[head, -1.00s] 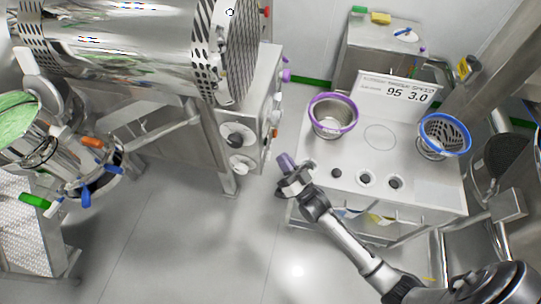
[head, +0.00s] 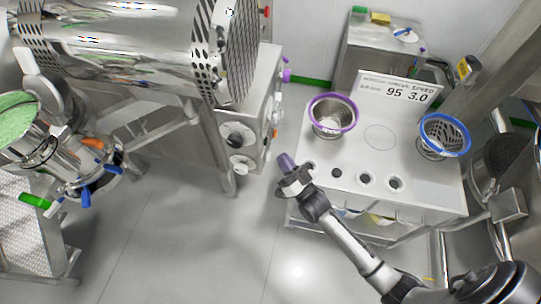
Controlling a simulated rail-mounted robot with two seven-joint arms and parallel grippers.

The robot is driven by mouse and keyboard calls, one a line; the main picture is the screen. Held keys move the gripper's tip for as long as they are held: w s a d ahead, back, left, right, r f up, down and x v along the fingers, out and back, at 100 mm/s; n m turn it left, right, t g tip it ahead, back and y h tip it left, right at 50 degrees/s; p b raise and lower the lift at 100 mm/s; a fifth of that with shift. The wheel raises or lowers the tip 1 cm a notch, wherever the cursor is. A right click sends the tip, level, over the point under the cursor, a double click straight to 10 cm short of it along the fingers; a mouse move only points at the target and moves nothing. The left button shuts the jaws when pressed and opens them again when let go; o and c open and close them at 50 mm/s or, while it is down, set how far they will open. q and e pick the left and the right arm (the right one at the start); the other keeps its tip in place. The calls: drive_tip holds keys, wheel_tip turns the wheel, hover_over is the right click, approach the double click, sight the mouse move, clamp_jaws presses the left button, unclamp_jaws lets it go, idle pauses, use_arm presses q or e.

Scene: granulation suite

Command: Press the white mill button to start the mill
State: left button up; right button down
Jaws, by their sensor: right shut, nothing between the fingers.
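My right gripper (head: 286,162) is shut and empty, with purplish fingertips. It is over the floor gap between the steel drum machine's cabinet and the steel table, near the table's left edge. On the cabinet's side panel are two round white fittings, the upper one (head: 238,134) with a dark centre and a lower one (head: 241,165). The gripper is to their right and apart from them. I cannot tell which control, if any, is the white mill button. My left gripper is not in view.
The steel table (head: 440,190) carries a purple-rimmed bowl (head: 333,125), a blue-rimmed sieve basket (head: 444,135) and a sign (head: 396,90) reading 95 and 3.0. The drum (head: 120,45) and a vessel of green material (head: 18,120) stand left. Floor (head: 180,240) is clear.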

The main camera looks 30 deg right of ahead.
drive_tip(key=shift+w+a, duration=0.15)
idle(0.8)
drive_tip(key=shift+w+a, duration=0.15)
